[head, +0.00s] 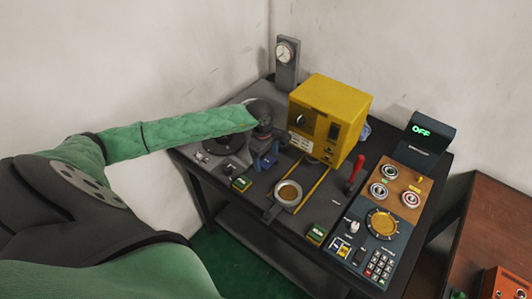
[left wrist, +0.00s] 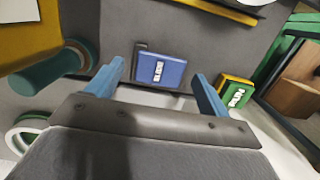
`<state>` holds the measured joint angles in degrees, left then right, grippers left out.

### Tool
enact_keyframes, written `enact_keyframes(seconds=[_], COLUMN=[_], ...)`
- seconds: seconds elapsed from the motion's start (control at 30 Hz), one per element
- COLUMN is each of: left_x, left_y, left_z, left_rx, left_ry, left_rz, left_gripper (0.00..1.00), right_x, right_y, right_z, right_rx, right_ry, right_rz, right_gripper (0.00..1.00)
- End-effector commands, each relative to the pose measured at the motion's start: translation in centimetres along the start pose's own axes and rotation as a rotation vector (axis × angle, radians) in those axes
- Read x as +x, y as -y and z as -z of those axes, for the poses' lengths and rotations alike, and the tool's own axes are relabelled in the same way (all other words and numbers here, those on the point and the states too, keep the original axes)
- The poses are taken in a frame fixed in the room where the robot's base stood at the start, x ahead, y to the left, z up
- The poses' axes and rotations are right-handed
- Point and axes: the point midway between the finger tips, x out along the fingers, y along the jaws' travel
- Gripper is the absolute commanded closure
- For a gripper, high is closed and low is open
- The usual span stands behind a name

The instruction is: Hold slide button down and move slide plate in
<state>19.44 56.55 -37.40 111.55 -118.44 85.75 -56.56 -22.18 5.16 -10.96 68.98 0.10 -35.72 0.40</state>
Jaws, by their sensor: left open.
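The slide plate (head: 273,212) is a grey plate carrying a round holder with a brownish centre. It sits pulled out on yellow rails in front of the yellow box (head: 332,103). My left gripper (head: 266,160) is at the left of the rails, close above the table. In the left wrist view its two blue fingers (left wrist: 157,85) are spread and empty. A blue button with a white label (left wrist: 162,70) lies beyond and between the fingertips; it looks like the slide button, but I cannot read the label. My right gripper is out of view.
A red lever (head: 355,172) and a control panel (head: 388,205) are further right. A gauge (head: 286,60) stands at the back. Bare table (head: 325,200) lies right of the rails.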

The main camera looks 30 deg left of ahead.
Motion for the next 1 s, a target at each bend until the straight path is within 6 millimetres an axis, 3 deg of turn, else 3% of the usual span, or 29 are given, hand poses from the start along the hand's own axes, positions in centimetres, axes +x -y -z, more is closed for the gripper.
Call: enact_keyframes(seconds=[0.17,0.43,1.0], left_x=[0.02,0.0,0.52], left_y=[-0.01,-0.01,0.0], left_z=[0.0,0.0,0.05], left_rx=[0.0,0.0,0.0], left_ry=[0.0,0.0,0.001], left_rz=[0.0,0.0,0.001], left_gripper=[0.2,0.67,0.67], right_x=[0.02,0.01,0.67], right_y=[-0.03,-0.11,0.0], right_z=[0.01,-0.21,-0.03], right_rx=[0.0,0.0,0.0], right_ry=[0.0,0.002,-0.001], right_rz=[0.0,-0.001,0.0], right_gripper=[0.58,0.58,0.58])
